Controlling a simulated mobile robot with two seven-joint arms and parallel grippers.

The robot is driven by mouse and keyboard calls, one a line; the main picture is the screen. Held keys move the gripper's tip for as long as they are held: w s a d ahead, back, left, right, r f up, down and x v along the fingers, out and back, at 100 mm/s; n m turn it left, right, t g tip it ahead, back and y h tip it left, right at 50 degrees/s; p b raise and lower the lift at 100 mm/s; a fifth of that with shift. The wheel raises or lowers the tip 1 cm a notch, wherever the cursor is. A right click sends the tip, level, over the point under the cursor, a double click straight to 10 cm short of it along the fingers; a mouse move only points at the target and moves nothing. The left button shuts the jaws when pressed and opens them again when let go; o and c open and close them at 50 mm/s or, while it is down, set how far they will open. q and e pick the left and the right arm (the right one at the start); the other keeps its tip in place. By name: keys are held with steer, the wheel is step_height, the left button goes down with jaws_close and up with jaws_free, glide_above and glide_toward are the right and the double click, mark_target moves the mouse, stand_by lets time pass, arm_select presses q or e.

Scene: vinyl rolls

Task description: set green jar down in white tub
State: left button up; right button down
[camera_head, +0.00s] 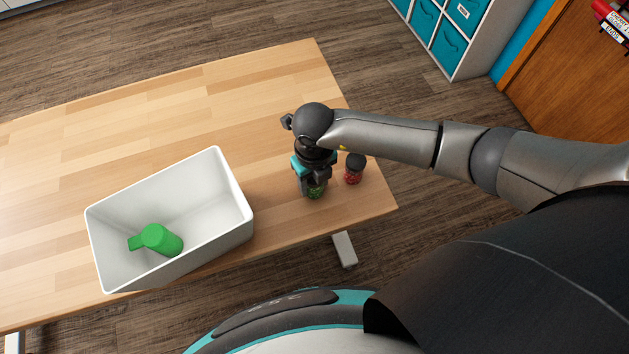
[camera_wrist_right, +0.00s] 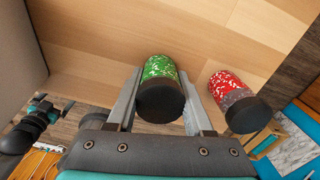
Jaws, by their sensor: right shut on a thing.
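The green jar (camera_wrist_right: 160,68) with a black lid is between the fingers of my right gripper (camera_wrist_right: 160,95), which is shut on it. In the head view the right gripper (camera_head: 313,186) points down near the table's right end, and the green jar (camera_head: 317,192) shows partly below it. The white tub (camera_head: 205,237) stands on the table to the left of the gripper, apart from it. A green mug-like object (camera_head: 161,239) lies inside the tub. My left gripper is not in view.
A red jar (camera_head: 353,175) with a black lid stands close to the right of the green jar; it also shows in the right wrist view (camera_wrist_right: 226,86). The wooden table (camera_head: 200,105) is bare behind the tub. Its right edge is near the jars.

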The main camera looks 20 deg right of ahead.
steer(key=shift+r+p, duration=2.9)
steer(key=shift+r, duration=0.45)
steer(key=shift+w, duration=0.1)
